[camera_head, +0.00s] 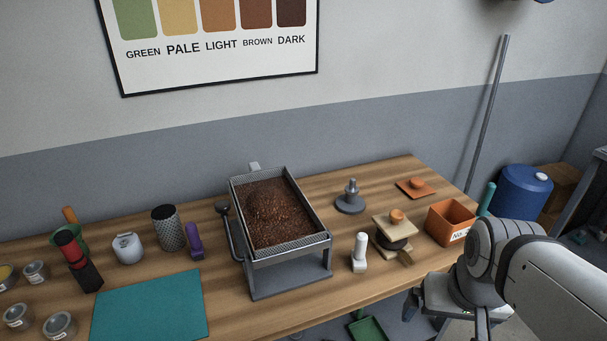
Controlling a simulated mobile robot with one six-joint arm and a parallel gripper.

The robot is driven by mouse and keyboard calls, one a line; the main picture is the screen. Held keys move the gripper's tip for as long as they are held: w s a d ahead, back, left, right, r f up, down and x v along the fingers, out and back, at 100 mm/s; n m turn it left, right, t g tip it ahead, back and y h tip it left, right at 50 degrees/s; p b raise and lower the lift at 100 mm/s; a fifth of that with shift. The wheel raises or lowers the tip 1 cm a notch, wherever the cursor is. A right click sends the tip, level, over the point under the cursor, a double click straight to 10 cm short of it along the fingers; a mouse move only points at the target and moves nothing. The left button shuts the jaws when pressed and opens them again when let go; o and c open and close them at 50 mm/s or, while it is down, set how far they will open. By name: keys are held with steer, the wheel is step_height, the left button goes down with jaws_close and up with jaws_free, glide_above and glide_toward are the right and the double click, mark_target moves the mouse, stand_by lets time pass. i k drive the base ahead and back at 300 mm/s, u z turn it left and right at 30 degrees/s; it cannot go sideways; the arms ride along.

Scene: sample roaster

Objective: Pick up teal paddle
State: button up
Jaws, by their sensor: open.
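A teal handle (487,197), which looks like the paddle's, stands upright and slightly tilted at the table's right end. It is just right of the orange box (450,224). Its lower part is hidden, and I cannot tell whether it stands in the box or behind it. My arm's grey and white links fill the lower right, close in front of the handle. My gripper itself is not visible in this view.
A teal mat (150,306) lies at the front left of the wooden table. A mesh tray of brown beans (276,213) stands mid-table. A wooden block with an orange knob (397,232), a white cylinder (360,251) and a grey weight (350,198) stand left of the box.

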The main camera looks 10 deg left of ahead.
mark_target(481, 211)
steer(key=k, duration=1.15)
steer(key=z, duration=0.95)
steer(key=i, duration=2.65)
steer(key=u, duration=0.9)
steer(key=k, duration=0.8)
steer(key=u, duration=0.2)
steer(key=i, duration=0.5)
steer(key=z, duration=0.1)
